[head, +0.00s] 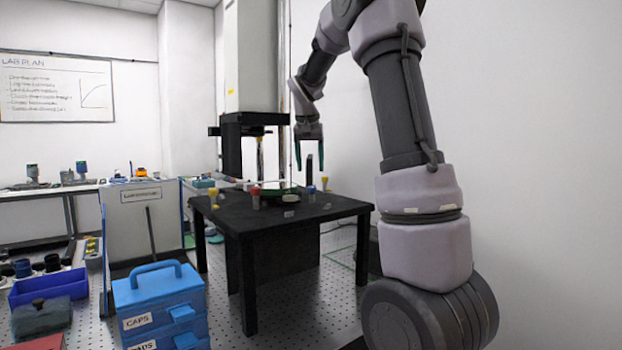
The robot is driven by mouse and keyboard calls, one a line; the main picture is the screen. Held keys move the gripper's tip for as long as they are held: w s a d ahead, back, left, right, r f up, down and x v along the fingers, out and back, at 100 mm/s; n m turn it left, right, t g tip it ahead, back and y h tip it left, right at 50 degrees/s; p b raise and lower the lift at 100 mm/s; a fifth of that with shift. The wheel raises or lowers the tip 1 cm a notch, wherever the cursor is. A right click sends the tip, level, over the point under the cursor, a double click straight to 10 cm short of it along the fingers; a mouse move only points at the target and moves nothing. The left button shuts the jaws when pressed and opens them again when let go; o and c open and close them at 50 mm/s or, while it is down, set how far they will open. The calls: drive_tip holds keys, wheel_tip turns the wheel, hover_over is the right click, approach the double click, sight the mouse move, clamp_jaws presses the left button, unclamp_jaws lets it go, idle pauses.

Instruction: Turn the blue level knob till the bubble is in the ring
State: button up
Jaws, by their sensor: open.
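A pale, green-edged round plate (272,189) lies on the tabletop. The bubble and ring are too small to make out.
A tall white column with a black bracket (254,119) rises behind the plate. Blue cases (157,297) and a blue bin (48,287) sit on the perforated floor at left.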

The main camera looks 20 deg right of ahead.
drive_tip(key=v, duration=0.3)
drive_tip(key=shift+s+r, duration=0.1)
drive_tip(key=shift+r, duration=0.15)
drive_tip(key=s+a+f+t+y, duration=0.1)
drive_tip(key=s+a, duration=0.2)
drive_tip(key=s, duration=0.7)
drive_tip(key=s+a+f+n+t+y, duration=0.1)
drive_tip(key=s+a, duration=0.2)
drive_tip(key=s, duration=0.7)
drive_tip(key=s+a+f+t+y, duration=0.1)
drive_tip(key=s+a, duration=0.3)
drive_tip(key=s, duration=0.6)
drive_tip(key=shift+s+f+n+y, duration=0.2)
drive_tip(key=shift+s+n+y, duration=0.2)
drive_tip(key=shift+y, duration=0.2)
